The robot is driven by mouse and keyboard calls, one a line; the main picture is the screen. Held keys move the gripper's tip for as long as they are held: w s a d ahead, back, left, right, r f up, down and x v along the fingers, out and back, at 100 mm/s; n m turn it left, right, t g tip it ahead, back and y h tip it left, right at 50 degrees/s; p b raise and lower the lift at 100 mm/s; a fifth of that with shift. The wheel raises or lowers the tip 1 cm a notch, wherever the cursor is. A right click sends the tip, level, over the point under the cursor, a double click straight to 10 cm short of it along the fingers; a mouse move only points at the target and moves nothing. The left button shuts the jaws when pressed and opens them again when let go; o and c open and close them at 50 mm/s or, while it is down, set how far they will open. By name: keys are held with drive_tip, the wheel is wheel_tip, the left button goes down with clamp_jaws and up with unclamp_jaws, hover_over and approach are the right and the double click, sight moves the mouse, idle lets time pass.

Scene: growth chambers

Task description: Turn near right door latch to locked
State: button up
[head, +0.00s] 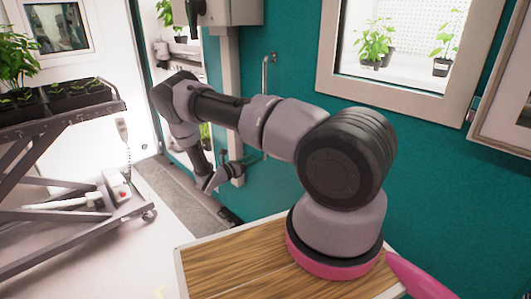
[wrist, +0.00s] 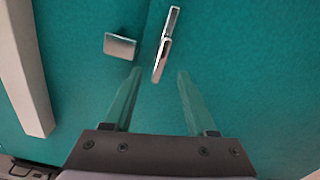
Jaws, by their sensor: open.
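In the wrist view a narrow metal latch lever (wrist: 163,55) is on the teal surface, slightly tilted from upright. A small metal plate (wrist: 120,46) is to its left, apart from it. My gripper (wrist: 157,85) is open, its two see-through fingers pointing at the teal surface. The lever's lower end lies just beyond the fingertips and between them in the picture; nothing is held. In the head view my gripper (head: 226,178) is low beside the teal wall, and the latch cannot be made out there.
A metal handle bar (head: 265,72) is on the teal wall (head: 290,50). A window (head: 400,45) with potted plants is at the upper right. A wheeled cart (head: 62,120) with seedling trays is at the left. A pale post (wrist: 28,75) edges the wrist view's left side.

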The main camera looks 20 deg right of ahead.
drive_tip(key=x, duration=0.8)
drive_tip(key=shift+d, duration=0.25)
clamp_jaws()
drive_tip(key=shift+w, duration=0.1)
idle(0.9)
